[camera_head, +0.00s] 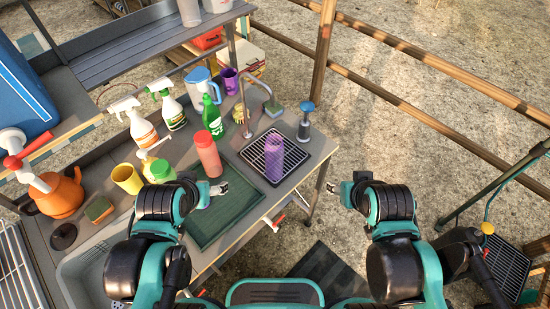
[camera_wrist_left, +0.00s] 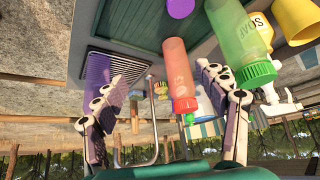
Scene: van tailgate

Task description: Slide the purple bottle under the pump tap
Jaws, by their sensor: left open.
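The purple bottle (camera_head: 274,157) stands upright on a black drip grate (camera_head: 294,159) at the right of the counter. The curved metal tap (camera_head: 246,108) rises behind it, with its spout end behind and above the bottle. A black pump with a blue top (camera_head: 307,120) stands to the right. My left gripper (camera_head: 219,189) is open and empty over the green mat (camera_head: 240,202), left of the bottle and apart from it. In the left wrist view the gripper (camera_wrist_left: 158,75) has the purple bottle (camera_wrist_left: 118,98) partly behind one finger. My right gripper (camera_head: 330,190) hangs off the counter; its opening is unclear.
A red bottle (camera_head: 208,154) stands just behind my left gripper. The green mat's right part is clear.

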